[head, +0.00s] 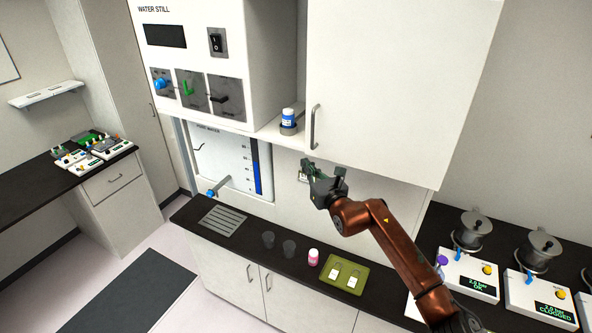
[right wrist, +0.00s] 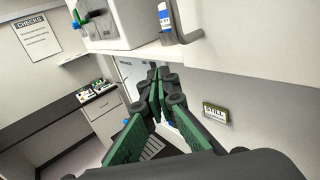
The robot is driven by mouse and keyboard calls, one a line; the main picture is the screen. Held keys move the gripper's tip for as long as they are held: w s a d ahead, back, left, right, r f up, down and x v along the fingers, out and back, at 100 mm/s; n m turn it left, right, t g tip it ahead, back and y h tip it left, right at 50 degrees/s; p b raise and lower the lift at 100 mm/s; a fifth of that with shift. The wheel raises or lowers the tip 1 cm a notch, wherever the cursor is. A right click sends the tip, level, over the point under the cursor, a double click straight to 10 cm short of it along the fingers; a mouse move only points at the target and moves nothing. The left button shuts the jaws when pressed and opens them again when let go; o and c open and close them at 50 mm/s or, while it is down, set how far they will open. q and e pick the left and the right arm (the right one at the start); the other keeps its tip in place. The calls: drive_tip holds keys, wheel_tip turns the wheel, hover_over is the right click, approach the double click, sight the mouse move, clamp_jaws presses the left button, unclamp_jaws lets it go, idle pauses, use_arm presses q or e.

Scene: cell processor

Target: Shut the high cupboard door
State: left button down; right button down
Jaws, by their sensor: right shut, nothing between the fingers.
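The high cupboard door (head: 400,85) is a large white panel at the upper right of the head view. Its grey bar handle (head: 312,127) is near its lower left edge, and the handle also shows at the top of the right wrist view (right wrist: 192,34). A white shelf with a blue-and-white bottle (head: 288,117) shows just left of the door. I cannot tell how far the door stands open. My right gripper (head: 307,170) is shut and empty, below the handle and apart from it; its green fingers meet in the right wrist view (right wrist: 158,88). My left gripper is not in view.
The water still (head: 190,60) juts out left of the door. Below, the dark counter holds two cups, a pink bottle (head: 313,257) and a green tray (head: 325,270). Metal pots on white devices (head: 470,272) stand at the right. Air around my gripper is clear.

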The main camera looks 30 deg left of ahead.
use_arm(q)
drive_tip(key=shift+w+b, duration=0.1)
drive_tip(key=shift+b, duration=0.35)
use_arm(e)
drive_tip(key=s, duration=0.7)
drive_tip(key=shift+s+d, duration=0.15)
drive_tip(key=shift+s, duration=0.1)
